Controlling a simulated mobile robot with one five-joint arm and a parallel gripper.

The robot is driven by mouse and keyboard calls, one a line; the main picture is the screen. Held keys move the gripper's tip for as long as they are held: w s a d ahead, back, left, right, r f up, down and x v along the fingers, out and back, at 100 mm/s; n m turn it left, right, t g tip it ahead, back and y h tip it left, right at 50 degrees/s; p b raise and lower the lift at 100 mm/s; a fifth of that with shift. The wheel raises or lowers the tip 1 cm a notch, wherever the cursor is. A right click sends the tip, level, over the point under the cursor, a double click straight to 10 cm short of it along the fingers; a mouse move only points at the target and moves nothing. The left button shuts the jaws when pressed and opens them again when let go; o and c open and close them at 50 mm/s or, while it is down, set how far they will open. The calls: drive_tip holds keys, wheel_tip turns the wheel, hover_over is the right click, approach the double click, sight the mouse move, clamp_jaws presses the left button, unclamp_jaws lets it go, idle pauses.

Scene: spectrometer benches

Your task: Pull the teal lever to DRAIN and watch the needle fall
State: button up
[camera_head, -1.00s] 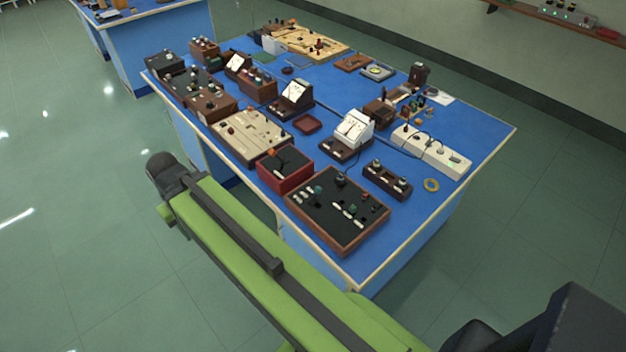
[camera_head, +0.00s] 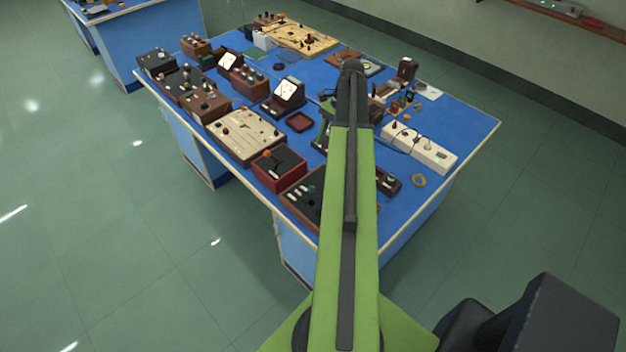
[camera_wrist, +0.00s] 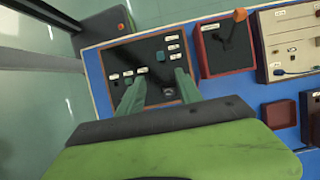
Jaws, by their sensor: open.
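A black panel in a wooden frame (camera_head: 304,196) sits at the bench's near corner, partly hidden behind my arm. In the wrist view the panel (camera_wrist: 116,55) carries white labels too small to read and small teal-green knobs (camera_wrist: 160,57). I cannot tell which is the lever, or its setting. My gripper (camera_wrist: 160,77) is open and empty, its two greenish fingers appearing over this panel; I cannot tell the height between them. A meter with a white dial (camera_head: 288,91) stands farther back; its needle is too small to read.
A red box with an orange-knobbed lever (camera_head: 279,165) stands beside the panel, and a beige control board (camera_head: 240,134) beyond it. A small brown tray (camera_head: 299,121) and a white power strip (camera_head: 420,150) are on the blue bench. Open floor lies to the left.

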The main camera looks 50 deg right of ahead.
sight(311, 187)
drive_tip(key=b+x, duration=1.5)
drive_tip(key=x, duration=0.1)
drive_tip(key=shift+f+b, duration=0.3)
drive_tip(key=shift+f, duration=0.15)
drive_tip(key=shift+a+f+b, duration=0.2)
drive_tip(key=shift+f+b, duration=0.2)
drive_tip(key=shift+r, duration=0.1)
drive_tip(key=shift+c, duration=0.3)
clamp_jaws()
